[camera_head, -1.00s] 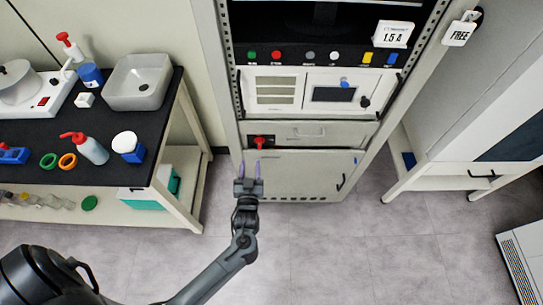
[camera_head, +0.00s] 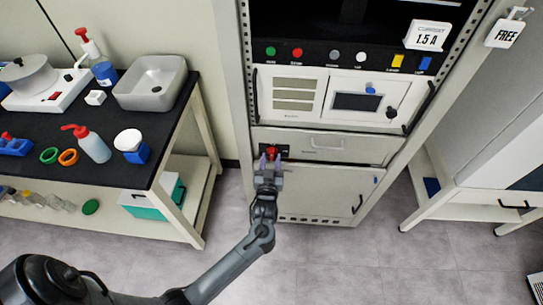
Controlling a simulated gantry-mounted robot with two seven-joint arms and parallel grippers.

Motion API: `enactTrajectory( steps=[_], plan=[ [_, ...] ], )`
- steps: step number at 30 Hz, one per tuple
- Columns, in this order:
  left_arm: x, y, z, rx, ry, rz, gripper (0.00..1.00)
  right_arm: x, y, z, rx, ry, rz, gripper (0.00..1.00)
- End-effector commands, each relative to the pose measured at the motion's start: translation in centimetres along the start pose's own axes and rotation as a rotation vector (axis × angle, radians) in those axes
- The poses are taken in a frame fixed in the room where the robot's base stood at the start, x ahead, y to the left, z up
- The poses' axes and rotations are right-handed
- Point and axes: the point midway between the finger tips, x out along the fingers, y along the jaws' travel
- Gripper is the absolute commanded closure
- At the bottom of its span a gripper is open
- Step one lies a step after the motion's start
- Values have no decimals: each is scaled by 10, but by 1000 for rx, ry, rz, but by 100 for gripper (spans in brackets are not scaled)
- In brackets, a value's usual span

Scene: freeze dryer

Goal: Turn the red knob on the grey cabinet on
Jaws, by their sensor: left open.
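The red knob (camera_head: 271,152) sits on a dark plate at the left of the grey cabinet's (camera_head: 325,190) drawer-like panel, above the lower door. My left gripper (camera_head: 270,162) is open and points up at the knob. The knob's lower edge is close to the fingers and partly hidden. My right gripper is not in view.
A black-topped bench (camera_head: 105,165) with bottles, rings and a grey basin (camera_head: 150,84) stands to the left. A white cabinet (camera_head: 470,190) stands to the right. The floor (camera_head: 330,255) in front of the grey cabinet is clear apart from my arm.

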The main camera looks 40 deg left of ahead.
Motion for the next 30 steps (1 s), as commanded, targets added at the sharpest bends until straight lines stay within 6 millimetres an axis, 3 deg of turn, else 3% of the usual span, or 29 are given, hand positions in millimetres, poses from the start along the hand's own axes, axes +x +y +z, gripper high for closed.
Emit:
enactTrajectory(
  steps=[7, 19, 26, 30],
  plan=[
    [26, -1, 1, 0, 0, -1, 57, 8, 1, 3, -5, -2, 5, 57],
    [31, 0, 0, 0, -1, -1, 57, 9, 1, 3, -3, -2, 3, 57],
    [31, 0, 0, 0, -1, -1, 91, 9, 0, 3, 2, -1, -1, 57],
    [31, 0, 0, 3, -1, -1, 94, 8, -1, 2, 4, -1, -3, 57]
  ],
)
